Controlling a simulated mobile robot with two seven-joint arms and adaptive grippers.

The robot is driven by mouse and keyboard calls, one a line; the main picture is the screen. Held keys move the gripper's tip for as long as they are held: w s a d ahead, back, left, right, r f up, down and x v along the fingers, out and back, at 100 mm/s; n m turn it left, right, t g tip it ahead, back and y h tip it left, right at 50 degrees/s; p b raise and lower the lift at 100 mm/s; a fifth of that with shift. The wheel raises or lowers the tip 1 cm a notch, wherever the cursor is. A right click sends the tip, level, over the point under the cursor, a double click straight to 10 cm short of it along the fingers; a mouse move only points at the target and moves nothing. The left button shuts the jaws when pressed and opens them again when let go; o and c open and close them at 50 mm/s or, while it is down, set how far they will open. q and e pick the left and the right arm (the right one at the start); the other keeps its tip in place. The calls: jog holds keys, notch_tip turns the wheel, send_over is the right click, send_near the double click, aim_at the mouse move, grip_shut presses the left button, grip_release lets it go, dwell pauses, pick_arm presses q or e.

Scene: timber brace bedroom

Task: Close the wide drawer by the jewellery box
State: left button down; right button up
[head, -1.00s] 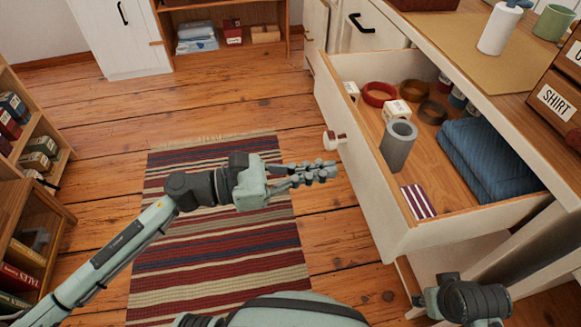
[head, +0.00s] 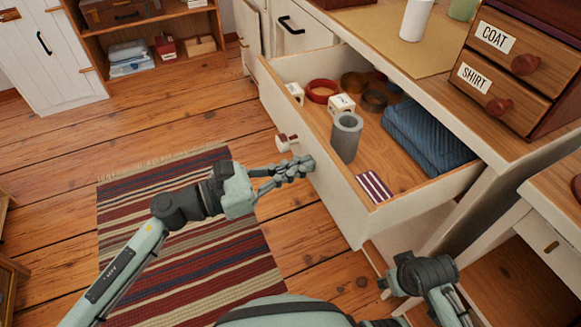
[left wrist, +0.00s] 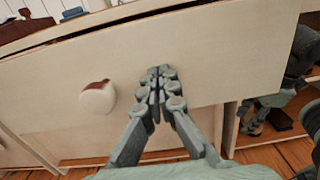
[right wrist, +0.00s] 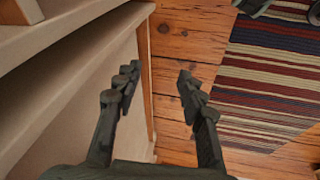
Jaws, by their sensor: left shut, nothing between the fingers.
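The wide drawer (head: 338,208) is pulled out from the white dresser, and its inside shows in the head view. Its cream front with a white and reddish-brown knob (head: 287,142) faces left. My left gripper (head: 306,165) is shut and empty, its fingertips at the drawer front, nearer to me than the knob. In the left wrist view the fingertips (left wrist: 160,75) are close to the front panel, right of the knob (left wrist: 97,98); I cannot tell whether they touch. My right gripper (right wrist: 157,80) is open and empty beside the white furniture. I cannot tell which box is the jewellery box.
The drawer holds a grey cylinder (head: 345,138), a folded blue cloth (head: 430,138), a striped card (head: 375,187), rings and small boxes. A wooden unit labelled COAT and SHIRT (head: 505,68) stands on top. A striped rug (head: 180,235) lies on open floor to the left.

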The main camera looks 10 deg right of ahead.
pick_arm(q)
send_near(407, 129)
jog(key=b+x, duration=0.2)
jog(key=x, duration=0.5)
jog(key=shift+d+f, duration=0.1)
jog(key=shift+d, duration=0.05)
jog(key=shift+w+d+b, duration=0.15)
jog(key=shift+d+b, duration=0.15)
jog(key=shift+d, duration=0.1)
pick_arm(e)
jog(key=d+v, duration=0.1)
jog(key=v, duration=0.5)
jog(key=shift+r, duration=0.3)
pick_arm(q)
jog(key=shift+r, duration=0.2)
pick_arm(e)
jog(key=shift+w, duration=0.1)
pick_arm(q)
jog(key=shift+w, duration=0.1)
pick_arm(e)
jog(key=shift+f, duration=0.1)
